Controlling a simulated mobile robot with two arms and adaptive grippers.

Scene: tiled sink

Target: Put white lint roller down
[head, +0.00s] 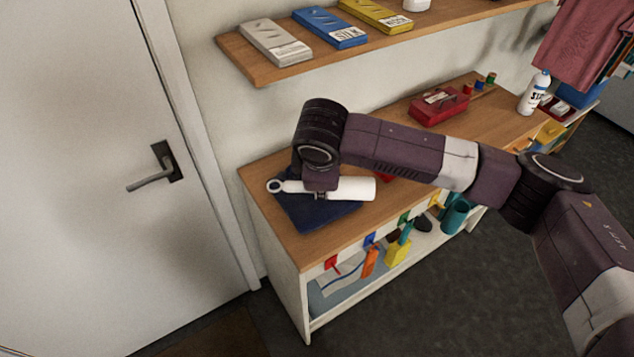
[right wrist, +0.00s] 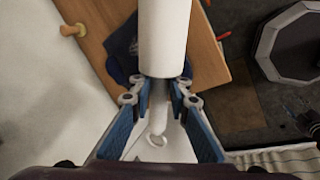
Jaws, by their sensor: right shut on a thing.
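The white lint roller (head: 352,188) lies across my right gripper (head: 322,194), over the dark blue folded cloth on the wooden counter. Its ring-ended handle points left in the head view. In the right wrist view the lint roller (right wrist: 164,40) runs up the picture, and its handle passes between the blue-padded fingers of my right gripper (right wrist: 160,98), which is shut on it. I cannot tell whether the roller touches the cloth. My left gripper is not in view.
The dark blue cloth (head: 310,213) lies on the counter (head: 262,178) near its left end. A red box (head: 438,106) and a white bottle (head: 534,93) stand farther right. A shelf (head: 245,64) with several boxes hangs above. A door (head: 85,190) is at left.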

